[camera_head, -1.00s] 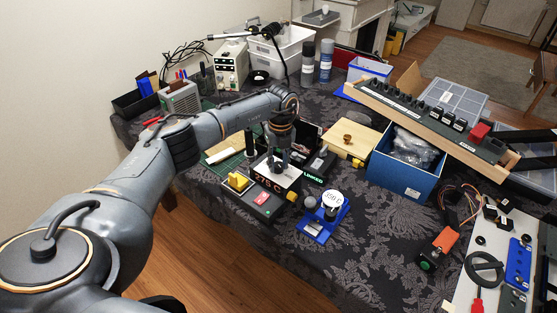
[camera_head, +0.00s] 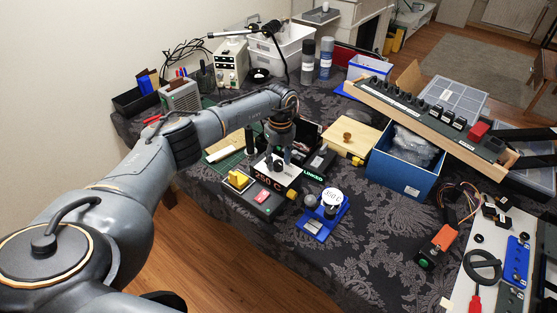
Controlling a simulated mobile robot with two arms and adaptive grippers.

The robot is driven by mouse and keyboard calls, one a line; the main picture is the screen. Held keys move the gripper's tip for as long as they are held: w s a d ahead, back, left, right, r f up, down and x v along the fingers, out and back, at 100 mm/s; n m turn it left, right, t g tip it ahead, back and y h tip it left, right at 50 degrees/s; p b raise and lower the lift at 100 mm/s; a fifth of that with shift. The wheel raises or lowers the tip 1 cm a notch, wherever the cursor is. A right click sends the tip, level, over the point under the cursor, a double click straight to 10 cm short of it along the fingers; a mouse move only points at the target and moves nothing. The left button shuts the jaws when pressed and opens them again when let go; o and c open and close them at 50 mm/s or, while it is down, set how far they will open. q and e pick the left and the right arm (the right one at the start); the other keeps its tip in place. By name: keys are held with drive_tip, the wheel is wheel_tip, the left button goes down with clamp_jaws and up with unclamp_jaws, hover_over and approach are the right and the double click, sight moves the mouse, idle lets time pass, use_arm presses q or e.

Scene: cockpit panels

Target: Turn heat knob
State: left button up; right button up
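A panel with a white top plate (camera_head: 291,177) lies on the dark patterned cloth. Its front shows a reading that looks like 250 C (camera_head: 269,181). A small black knob (camera_head: 275,165) sits on the white plate. My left gripper (camera_head: 277,158) reaches down over this plate, at or just beside the knob. Its fingers are small and dark, so I cannot tell whether they are open or touching the knob. My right gripper is not in view.
A box with a yellow block (camera_head: 238,179) and a red label stands just in front. A blue stand (camera_head: 318,222) with a white lettered disc (camera_head: 332,197) is to the right. A blue box (camera_head: 404,178) and a tilted switch panel (camera_head: 430,115) lie farther right.

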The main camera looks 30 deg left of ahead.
sight(280, 162)
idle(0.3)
use_arm(q)
wheel_tip(280, 162, up, 12)
drive_tip(key=shift+w, duration=0.15)
drive_tip(key=shift+d, duration=0.1)
idle(0.6)
